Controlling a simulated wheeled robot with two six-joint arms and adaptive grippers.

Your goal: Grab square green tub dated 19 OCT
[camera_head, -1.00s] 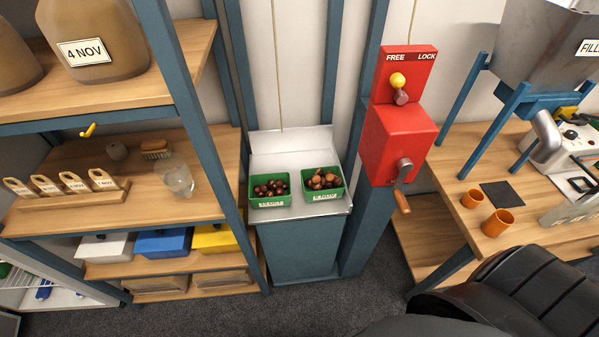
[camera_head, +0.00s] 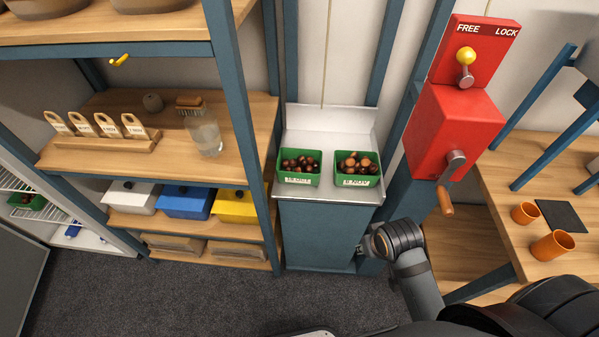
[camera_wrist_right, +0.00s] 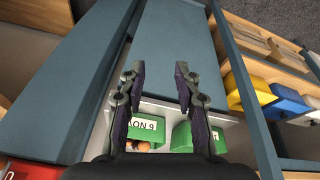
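Two square green tubs of chestnuts stand side by side on a metal ledge (camera_head: 327,194). The left tub (camera_head: 298,180) has a label that looks like an OCT date, too small to read surely. The right tub (camera_head: 356,182) has a NOV label. My right gripper (camera_wrist_right: 160,68) is open and empty. In the head view it (camera_head: 364,248) is below and right of the tubs, apart from them. My left gripper is out of view.
A blue shelf post (camera_head: 240,130) stands left of the ledge. A red lock box with a crank (camera_head: 452,165) stands close on its right. Another green tub (camera_head: 27,202) sits in a white rack at far left. Orange cups (camera_head: 553,245) stand on the right bench.

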